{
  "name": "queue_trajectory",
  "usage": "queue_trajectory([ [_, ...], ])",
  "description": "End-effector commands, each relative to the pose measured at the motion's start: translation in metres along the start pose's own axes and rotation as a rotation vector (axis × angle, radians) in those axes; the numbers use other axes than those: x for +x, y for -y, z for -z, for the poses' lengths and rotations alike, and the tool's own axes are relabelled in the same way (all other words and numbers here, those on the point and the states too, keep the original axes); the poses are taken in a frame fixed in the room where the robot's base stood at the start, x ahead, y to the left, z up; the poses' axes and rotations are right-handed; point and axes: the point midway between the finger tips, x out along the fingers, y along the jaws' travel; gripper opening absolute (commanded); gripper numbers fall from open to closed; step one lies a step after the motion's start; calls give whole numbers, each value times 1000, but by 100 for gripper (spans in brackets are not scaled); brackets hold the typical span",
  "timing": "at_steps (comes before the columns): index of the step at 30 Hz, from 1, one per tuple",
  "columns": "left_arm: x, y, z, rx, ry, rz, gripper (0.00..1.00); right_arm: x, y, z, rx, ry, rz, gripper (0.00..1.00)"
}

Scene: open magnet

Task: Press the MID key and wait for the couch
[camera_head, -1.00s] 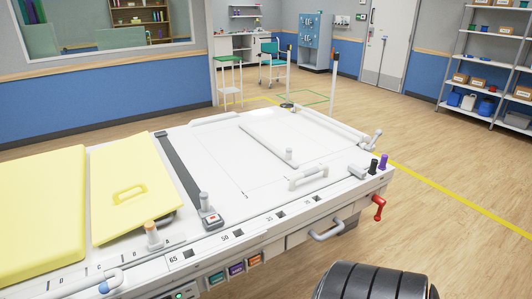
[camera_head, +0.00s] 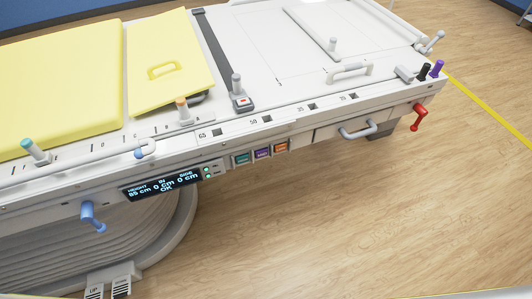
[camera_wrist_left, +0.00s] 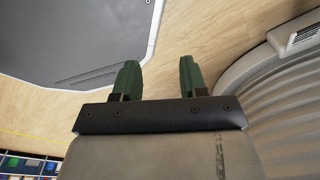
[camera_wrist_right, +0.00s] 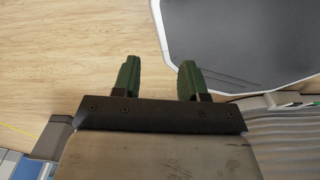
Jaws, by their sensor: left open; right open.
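The couch (camera_head: 300,118) shows in the head view with its front side panel facing me. Three small keys sit on that panel: a teal key (camera_head: 241,158), a purple key (camera_head: 262,153) and an orange key (camera_head: 281,147). Their lettering is too small to read surely, so I cannot tell which is MID. Neither shows in the head view.
Yellow pads (camera_head: 60,85) lie on the couch top. A red handle (camera_head: 418,115), a grey drawer handle (camera_head: 358,131) and a blue knob (camera_head: 91,215) stick out from its front. UP and another pedal (camera_head: 121,287) stand by the ribbed base (camera_head: 130,245). The floor (camera_head: 380,220) right of the base is clear.

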Motion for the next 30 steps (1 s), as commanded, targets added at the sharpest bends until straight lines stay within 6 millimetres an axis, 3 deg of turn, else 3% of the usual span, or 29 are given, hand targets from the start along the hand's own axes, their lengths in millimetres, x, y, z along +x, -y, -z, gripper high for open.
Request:
queue_trajectory([
  [6,0,-2,-10,0,15,-2,43,0,-1,11,0,-17,-1,43],
  [14,0,-2,-10,1,16,-2,43,0,-5,10,-3,-17,-6,43],
  [22,0,-1,-7,1,11,-1,1,0,-8,6,-5,-10,-9,43],
  [30,0,1,-4,1,6,1,0,0,-7,4,-4,-7,-9,43],
])
